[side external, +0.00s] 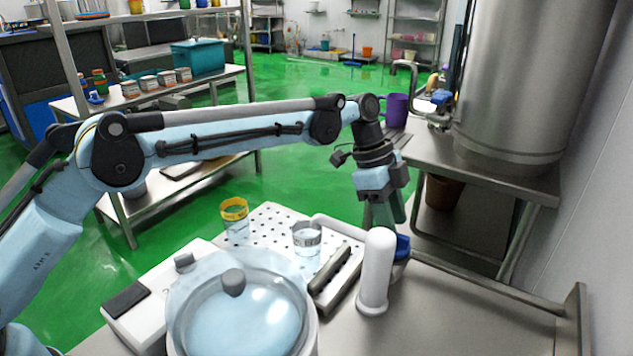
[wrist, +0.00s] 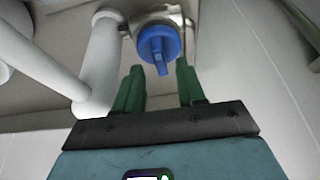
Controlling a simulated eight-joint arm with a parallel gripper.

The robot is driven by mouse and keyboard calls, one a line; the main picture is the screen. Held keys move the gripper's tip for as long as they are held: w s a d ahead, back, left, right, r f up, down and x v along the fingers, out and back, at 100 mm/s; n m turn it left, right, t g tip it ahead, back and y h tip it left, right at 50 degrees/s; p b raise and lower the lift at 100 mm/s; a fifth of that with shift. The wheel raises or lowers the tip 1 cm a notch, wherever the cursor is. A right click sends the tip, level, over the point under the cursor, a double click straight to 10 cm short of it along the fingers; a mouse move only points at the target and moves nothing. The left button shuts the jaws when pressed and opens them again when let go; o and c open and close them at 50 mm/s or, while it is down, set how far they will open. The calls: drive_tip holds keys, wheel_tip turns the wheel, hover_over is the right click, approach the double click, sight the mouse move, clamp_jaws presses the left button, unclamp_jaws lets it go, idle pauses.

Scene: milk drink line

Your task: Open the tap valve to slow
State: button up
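The tap is a white column (side external: 377,275) on the near counter, with a spout reaching left. Its blue valve handle (side external: 402,246) shows just right of the column, partly hidden behind it. In the wrist view the blue handle (wrist: 157,42) is a round knob on a metal fitting, with a lever pointing down toward my gripper. My gripper (side external: 386,217) comes down from above with green fingers, behind the column. In the wrist view my gripper (wrist: 159,68) is open, with one finger on each side of the lever's tip. I cannot tell whether either finger touches it.
A clear glass with a grey rim (side external: 307,240) stands near the spout's end. A yellow-rimmed glass (side external: 235,218) stands further left. A lidded glass vessel (side external: 245,315) is in front. A big steel tank (side external: 525,80) stands at the back right. The front right counter is clear.

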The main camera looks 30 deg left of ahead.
drive_tip(key=shift+x, duration=1.1)
clamp_jaws()
